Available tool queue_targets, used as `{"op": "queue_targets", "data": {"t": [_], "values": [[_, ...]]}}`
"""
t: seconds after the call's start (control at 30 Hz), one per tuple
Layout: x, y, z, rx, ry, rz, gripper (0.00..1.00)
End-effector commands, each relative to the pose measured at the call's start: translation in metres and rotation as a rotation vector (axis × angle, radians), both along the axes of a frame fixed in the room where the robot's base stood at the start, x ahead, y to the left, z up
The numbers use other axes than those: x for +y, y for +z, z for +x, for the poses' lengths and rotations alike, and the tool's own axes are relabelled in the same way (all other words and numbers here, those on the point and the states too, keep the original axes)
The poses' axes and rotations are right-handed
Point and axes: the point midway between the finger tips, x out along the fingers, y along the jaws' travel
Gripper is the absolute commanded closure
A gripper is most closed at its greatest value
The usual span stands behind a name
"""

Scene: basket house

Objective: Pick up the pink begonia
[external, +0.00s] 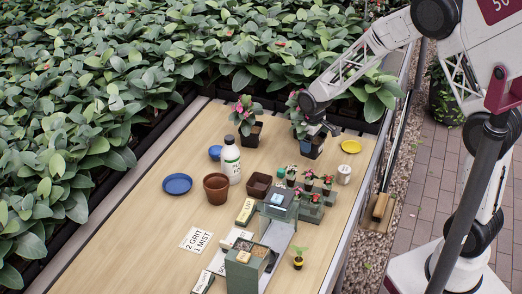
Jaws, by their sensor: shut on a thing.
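A leafy plant with pink flowers (295,100) stands near the back right of the bench, in a dark bluish pot (312,149). My gripper (321,129) reaches down from the upper right and is shut at the rim of this pot. The arm hides part of the plant, and the fingertips are too small to see clearly. I cannot tell whether the pot touches the bench. I cannot tell from the picture which one is the begonia.
Small potted flowers (308,178) stand on green blocks in front. A white bottle (231,160), a brown pot (216,188), a blue plate (177,184) and a yellow saucer (350,146) are nearby. Dense foliage (120,100) borders the bench. The bench's left front is mostly bare.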

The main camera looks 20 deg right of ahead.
Motion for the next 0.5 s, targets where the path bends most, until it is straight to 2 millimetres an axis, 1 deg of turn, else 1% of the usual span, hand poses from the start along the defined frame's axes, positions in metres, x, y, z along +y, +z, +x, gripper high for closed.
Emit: {"op": "queue_targets", "data": {"t": [0.03, 0.2, 0.33, 0.5], "values": [[0.000, 0.009, 0.001, -0.003, 0.000, 0.001, 0.43], [0.000, 0.031, 0.001, -0.003, 0.000, 0.001, 0.43], [0.000, 0.040, 0.000, -0.001, 0.000, 0.001, 0.43], [0.000, 0.044, 0.000, 0.000, 0.000, 0.000, 0.43]]}}
